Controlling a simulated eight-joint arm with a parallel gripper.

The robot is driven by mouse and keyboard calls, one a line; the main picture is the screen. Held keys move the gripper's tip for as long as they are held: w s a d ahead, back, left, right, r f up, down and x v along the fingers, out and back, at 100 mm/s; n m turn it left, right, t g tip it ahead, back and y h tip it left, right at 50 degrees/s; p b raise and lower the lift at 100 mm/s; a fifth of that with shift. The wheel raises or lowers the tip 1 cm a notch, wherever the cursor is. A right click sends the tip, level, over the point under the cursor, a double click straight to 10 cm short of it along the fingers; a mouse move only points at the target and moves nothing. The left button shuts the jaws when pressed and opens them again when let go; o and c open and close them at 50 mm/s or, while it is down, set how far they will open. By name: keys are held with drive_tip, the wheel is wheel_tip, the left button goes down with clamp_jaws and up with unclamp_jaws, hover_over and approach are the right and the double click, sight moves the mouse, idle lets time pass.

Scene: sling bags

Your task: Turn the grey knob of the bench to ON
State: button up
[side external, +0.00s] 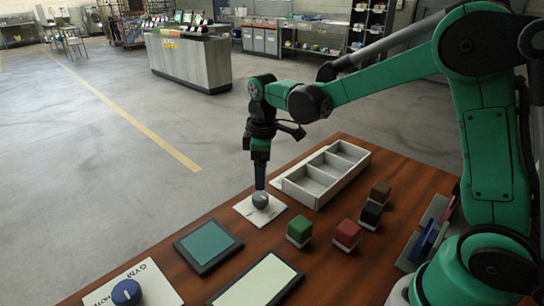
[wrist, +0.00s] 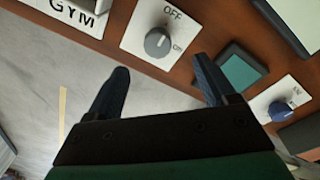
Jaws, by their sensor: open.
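The grey knob (side external: 260,200) is round and sits on a white square plate (side external: 243,208) near the far edge of the brown bench. In the wrist view the knob (wrist: 158,42) shows on its plate (wrist: 132,40), with OFF printed above it and ON to its right. A pale mark shows on the knob, but I cannot tell exactly which label it faces. My gripper (side external: 260,184) points down just over the knob in the side view. In the wrist view its two fingers (wrist: 160,65) are apart with nothing between them, and the knob appears beyond their tips.
A white three-compartment tray (side external: 310,186) is right behind the knob. A teal-screened tablet (side external: 208,245) and a blue knob (side external: 126,291) lie nearer the front. Green (side external: 299,229) and red (side external: 346,234) blocks and two darker blocks stand to the right.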

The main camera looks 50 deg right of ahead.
sight(260, 195)
drive_tip(key=shift+w+f+n+g, duration=0.3)
drive_tip(key=shift+w+f+n, duration=0.1)
drive_tip(key=shift+f, duration=3.2)
clamp_jaws()
